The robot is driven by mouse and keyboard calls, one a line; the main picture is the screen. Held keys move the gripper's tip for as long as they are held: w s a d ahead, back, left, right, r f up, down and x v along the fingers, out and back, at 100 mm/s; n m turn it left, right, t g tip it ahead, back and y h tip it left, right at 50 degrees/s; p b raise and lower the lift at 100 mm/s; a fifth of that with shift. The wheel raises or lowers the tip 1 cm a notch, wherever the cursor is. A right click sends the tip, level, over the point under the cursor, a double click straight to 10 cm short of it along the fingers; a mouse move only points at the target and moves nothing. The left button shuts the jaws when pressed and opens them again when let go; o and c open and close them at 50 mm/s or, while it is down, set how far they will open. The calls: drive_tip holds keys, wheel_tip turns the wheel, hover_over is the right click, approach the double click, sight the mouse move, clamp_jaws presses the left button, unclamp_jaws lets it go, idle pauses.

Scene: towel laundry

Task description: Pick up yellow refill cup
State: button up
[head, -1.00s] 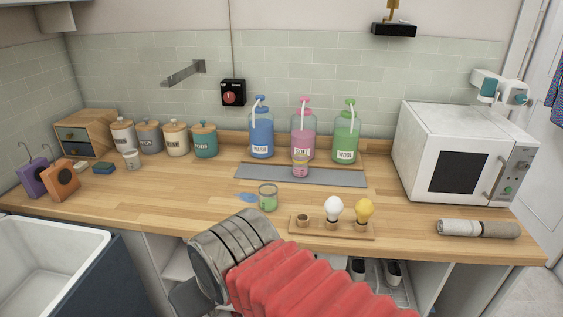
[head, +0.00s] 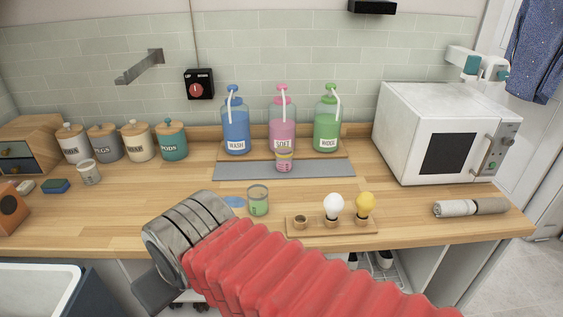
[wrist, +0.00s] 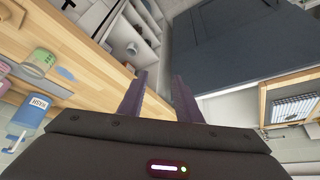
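My red arm covers the lower middle of the head view.
A blue WASH bottle (head: 236,127) and a green bottle (head: 326,125) flank the pink one. A wooden holder (head: 294,225) with a white and a yellow bulb is at the front edge. Several canisters (head: 138,143) stand left, a microwave (head: 405,150) right.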

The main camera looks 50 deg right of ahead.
drive_tip(key=shift+o, duration=0.4)
